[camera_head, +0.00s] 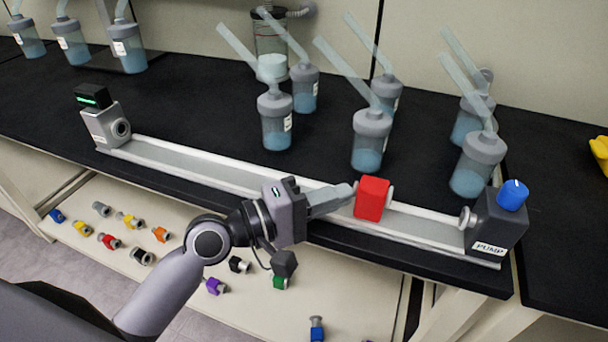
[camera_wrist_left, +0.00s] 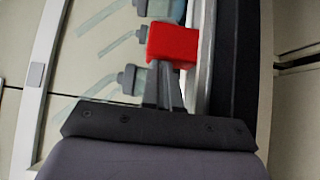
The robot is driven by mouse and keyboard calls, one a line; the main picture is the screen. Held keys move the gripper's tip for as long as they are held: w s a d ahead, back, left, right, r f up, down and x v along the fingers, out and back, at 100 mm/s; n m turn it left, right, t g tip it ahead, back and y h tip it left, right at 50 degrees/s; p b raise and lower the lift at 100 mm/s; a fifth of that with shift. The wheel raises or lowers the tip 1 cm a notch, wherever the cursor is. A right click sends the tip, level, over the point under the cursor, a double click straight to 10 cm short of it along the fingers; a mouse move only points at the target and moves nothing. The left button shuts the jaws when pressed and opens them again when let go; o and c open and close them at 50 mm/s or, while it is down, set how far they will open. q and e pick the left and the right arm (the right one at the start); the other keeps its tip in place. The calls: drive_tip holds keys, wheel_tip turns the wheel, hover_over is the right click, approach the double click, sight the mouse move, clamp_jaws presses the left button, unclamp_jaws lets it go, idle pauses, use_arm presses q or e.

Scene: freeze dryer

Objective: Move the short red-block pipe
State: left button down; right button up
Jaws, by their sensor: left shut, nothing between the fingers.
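The short red-block pipe (camera_head: 371,198) sits on the white rail tray (camera_head: 230,178), toward its right part, with pale pipe ends showing at its sides. It also shows in the left wrist view (camera_wrist_left: 172,43), just beyond my fingertips. My left gripper (camera_head: 347,192) is shut with nothing between its fingers. Its fingertips are right beside the left side of the red block; I cannot tell whether they touch it. In the left wrist view the fingers (camera_wrist_left: 163,90) point straight at the block. My right gripper is not in view.
A dark pump (camera_head: 494,228) with a blue knob stands at the tray's right end, and a grey unit (camera_head: 103,126) at its left end. Several blue-liquid flasks (camera_head: 371,140) stand behind the tray. Several coloured connectors (camera_head: 130,220) lie on the lower shelf (camera_head: 185,275).

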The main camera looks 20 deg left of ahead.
sight(392, 230)
use_arm(q)
drive_tip(key=d+p, duration=0.2)
drive_tip(key=d, duration=0.2)
drive_tip(key=d+p, duration=0.2)
drive_tip(key=d, duration=0.3)
drive_tip(key=shift+s+d+r, duration=0.1)
drive_tip(key=shift+s+d, duration=0.1)
drive_tip(key=shift+d, duration=0.25)
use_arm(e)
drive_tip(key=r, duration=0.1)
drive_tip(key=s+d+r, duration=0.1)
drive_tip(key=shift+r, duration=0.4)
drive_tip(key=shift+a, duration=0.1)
